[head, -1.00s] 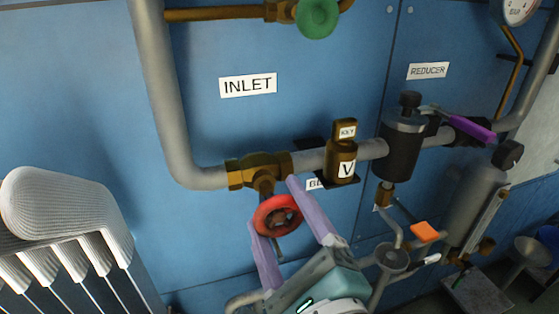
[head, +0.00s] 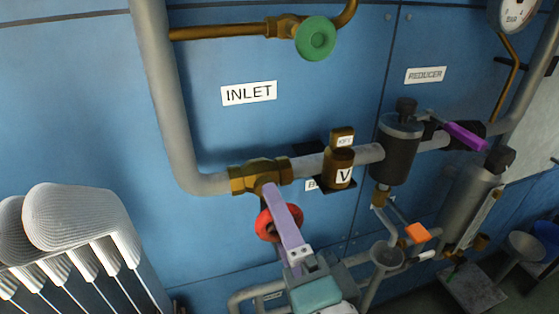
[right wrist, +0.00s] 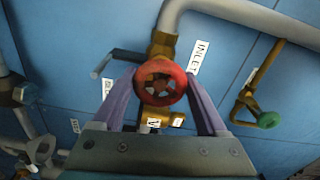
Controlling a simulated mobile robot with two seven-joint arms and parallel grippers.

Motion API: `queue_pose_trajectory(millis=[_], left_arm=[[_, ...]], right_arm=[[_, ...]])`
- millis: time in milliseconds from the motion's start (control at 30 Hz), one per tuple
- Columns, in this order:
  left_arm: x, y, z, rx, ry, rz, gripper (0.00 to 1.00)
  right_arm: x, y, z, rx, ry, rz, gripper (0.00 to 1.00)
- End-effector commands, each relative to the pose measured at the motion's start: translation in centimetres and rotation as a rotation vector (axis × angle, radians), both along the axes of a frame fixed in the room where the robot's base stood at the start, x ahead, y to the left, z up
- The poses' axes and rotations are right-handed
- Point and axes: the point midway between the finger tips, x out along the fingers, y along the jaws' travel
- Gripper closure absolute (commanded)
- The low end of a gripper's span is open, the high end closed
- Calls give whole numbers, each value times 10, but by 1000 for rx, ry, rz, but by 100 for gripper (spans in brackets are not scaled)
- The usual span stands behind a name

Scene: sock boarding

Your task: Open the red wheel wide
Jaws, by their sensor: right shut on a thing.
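The red wheel (head: 266,224) sits on a brass valve (head: 258,177) at the lower bend of the grey inlet pipe. My right gripper (head: 276,212) is at the wheel, with one purple finger covering much of it in the head view. In the right wrist view the red wheel (right wrist: 160,82) lies between the two purple fingers of the right gripper (right wrist: 160,95), one on each side of its rim. The right gripper is shut on the wheel. My left gripper is not in view.
A green wheel (head: 315,38) is on the brass pipe above. A brass fitting marked V (head: 339,168) and a dark reducer body (head: 398,148) sit to the right. A purple lever (head: 464,136) and an orange handle (head: 417,233) are farther right.

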Motion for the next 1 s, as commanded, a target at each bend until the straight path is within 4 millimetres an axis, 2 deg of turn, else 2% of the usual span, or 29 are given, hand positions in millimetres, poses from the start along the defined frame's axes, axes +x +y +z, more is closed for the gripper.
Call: queue_pose_trajectory(millis=[300, 767, 800, 1000], left_arm=[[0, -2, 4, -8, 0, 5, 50], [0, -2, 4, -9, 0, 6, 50], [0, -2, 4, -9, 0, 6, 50], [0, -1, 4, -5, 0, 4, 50]], right_arm=[[0, 0, 0, -95, -32, -1, 80], [0, 0, 0, -111, -37, -1, 80], [0, 0, 0, -111, -37, -1, 23], [0, 0, 0, -109, -37, -1, 1]])
